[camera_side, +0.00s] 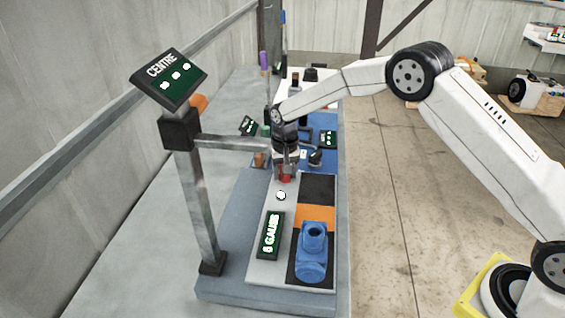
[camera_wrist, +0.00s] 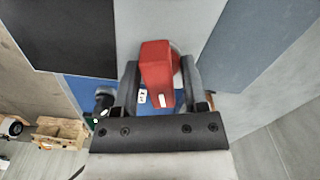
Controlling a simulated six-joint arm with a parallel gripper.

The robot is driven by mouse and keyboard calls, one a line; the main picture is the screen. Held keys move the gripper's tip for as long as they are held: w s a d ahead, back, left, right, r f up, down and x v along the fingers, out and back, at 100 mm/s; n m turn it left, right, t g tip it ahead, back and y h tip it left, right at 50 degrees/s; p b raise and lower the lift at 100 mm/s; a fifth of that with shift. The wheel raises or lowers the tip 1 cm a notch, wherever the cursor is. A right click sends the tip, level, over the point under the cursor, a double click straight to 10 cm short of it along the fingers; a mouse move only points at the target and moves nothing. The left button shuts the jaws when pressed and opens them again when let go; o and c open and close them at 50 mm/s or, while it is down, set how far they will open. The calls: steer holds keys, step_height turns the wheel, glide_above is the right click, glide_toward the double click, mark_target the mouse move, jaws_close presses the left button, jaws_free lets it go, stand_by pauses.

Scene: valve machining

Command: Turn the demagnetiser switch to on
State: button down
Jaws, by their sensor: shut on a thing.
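The demagnetiser switch is a red knob (camera_wrist: 157,68) with a white mark on its end. In the wrist view it sits between the two fingers of my gripper (camera_wrist: 160,85), which is shut on it. In the side view the red knob (camera_side: 284,174) shows just under my gripper (camera_side: 286,165), on the far end of a pale panel (camera_side: 262,254). The fingers hide part of the knob there. A small round white light (camera_side: 281,195) is in front of the knob. A display (camera_side: 269,236) reads "6 GAUSS".
A blue valve body (camera_side: 313,252) stands on the black and orange strip (camera_side: 316,216) beside the panel.

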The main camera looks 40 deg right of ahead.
steer(key=shift+m, duration=1.7)
steer(key=shift+c, duration=1.7)
jaws_free()
steer(key=shift+r, duration=0.1)
steer(key=shift+r, duration=3.95)
steer(key=o, duration=0.3)
